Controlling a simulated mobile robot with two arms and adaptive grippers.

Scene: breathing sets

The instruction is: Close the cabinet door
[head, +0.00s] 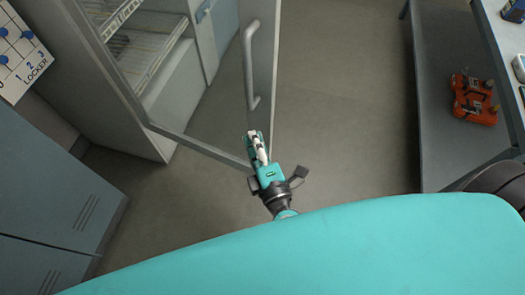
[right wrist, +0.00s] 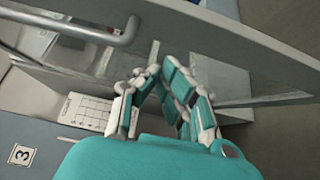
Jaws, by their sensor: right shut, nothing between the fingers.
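The cabinet (head: 97,80) stands at the upper left in the head view, with wire shelves inside. Its glass door (head: 196,147) is open and swung out into the room. A long pale handle (head: 249,65) is fixed on the door's free side. My right gripper (head: 255,136) is shut and empty at the lower free corner of the door, below the handle. Whether it touches the door cannot be told. In the right wrist view the fingers (right wrist: 155,68) meet in front of the door (right wrist: 225,35), with the handle (right wrist: 95,34) at upper left. My left gripper is out of view.
Blue-grey lockers (head: 50,195) stand at the lower left, below a numbered locker board (head: 18,55) with blue pegs. A table with a lower shelf (head: 445,150) stands at the right, with an orange object (head: 473,98) on it. The floor (head: 345,100) between door and table is clear.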

